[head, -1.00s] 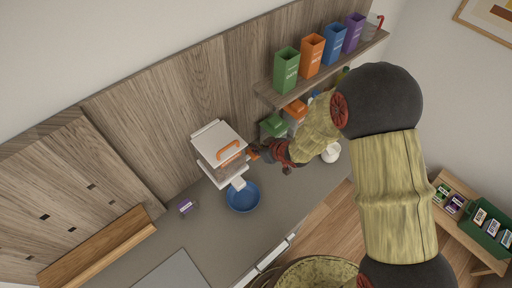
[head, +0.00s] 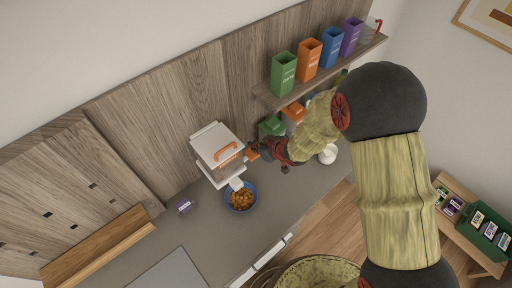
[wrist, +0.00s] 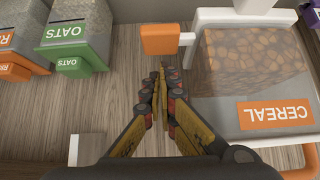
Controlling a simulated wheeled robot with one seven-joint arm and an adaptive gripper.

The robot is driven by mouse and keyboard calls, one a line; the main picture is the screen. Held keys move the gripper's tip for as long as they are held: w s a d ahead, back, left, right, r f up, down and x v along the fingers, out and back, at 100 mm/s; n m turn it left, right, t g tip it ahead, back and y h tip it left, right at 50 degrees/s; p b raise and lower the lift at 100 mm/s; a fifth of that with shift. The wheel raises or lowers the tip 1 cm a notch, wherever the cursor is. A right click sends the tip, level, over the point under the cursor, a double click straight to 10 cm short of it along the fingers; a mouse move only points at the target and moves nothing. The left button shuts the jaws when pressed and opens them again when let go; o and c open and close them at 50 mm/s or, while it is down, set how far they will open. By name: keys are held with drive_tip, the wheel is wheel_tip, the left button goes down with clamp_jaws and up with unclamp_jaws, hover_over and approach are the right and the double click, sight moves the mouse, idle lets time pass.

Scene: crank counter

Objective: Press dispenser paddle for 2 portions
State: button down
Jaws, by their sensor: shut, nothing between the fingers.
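The blue bowl (head: 254,203) sits under the spout and holds orange-brown cereal.
A small purple-labelled jar (head: 184,207) and a white bowl (head: 328,154) are on the counter.

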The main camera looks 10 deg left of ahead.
drive_tip(key=v, duration=0.8)
drive_tip(key=shift+s+d, duration=0.2)
drive_tip(key=shift+s, duration=0.05)
drive_tip(key=shift+r, duration=0.15)
drive_tip(key=shift+d+r+b, duration=0.2)
drive_tip(key=shift+r+b, duration=0.4)
drive_tip(key=shift+r, duration=0.55)
drive_tip(key=shift+f, duration=0.1)
drive_tip(key=b, duration=0.2)
hover_over(250, 155)
drive_tip(key=d, duration=0.2)
drive_tip(key=f, duration=0.7)
drive_tip(key=shift+w, duration=0.25)
wheel_tip(250, 155, down, 2)
drive_tip(key=shift+w+a+f+b, duration=0.1)
drive_tip(key=shift+w+f+b, duration=0.1)
drive_tip(key=shift+b, duration=0.1)
drive_tip(key=shift+s+f, duration=0.1)
drive_tip(key=shift+f, duration=0.65)
